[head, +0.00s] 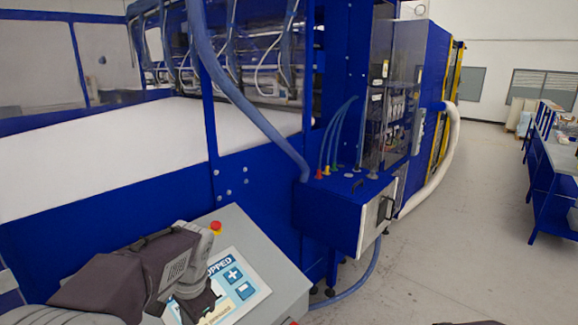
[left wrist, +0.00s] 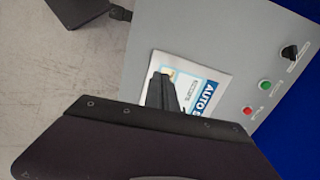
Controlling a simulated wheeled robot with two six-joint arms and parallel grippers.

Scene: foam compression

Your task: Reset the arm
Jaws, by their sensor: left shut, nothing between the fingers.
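My left arm comes in from the left in the head view, and its dark gripper (head: 200,306) is over the grey control panel (head: 262,250). The gripper covers part of a white and blue screen (head: 238,280) with plus and minus keys and text ending in "PPED". My right gripper is not in view.
A red button (head: 215,227) sits at the panel's top edge. The left wrist view shows a green button (left wrist: 264,85), a red button (left wrist: 247,111) and a black knob (left wrist: 289,52). A blue machine (head: 258,196) stands behind. Open floor (head: 450,240) lies to the right.

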